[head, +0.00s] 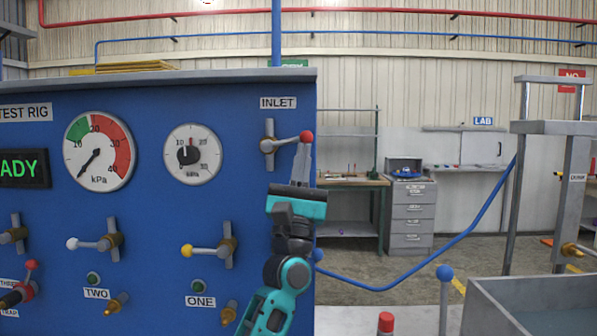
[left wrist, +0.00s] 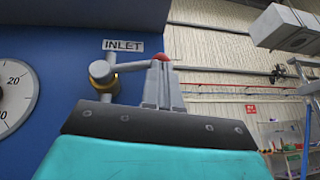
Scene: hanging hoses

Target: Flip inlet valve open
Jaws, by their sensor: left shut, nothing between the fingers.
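The inlet valve (head: 268,145) sits under the INLET label (head: 278,103) near the right edge of the blue panel. Its lever points right, nearly level, and ends in a red knob (head: 306,136). My left gripper (head: 304,152) points up, its fingers shut and empty, with the tips at or just below the red knob. In the left wrist view the fingertips (left wrist: 161,70) partly cover the knob (left wrist: 161,57), and the valve body (left wrist: 102,75) shows to their left. I cannot tell whether the fingers touch the knob. My right gripper is not in view.
The blue panel (head: 150,130) also carries two gauges and valves labelled ONE and TWO, with white and yellow knobs. A blue hose (head: 430,250) hangs to the right of the panel. A grey tank (head: 540,300) stands at the lower right. A workbench and drawers stand behind.

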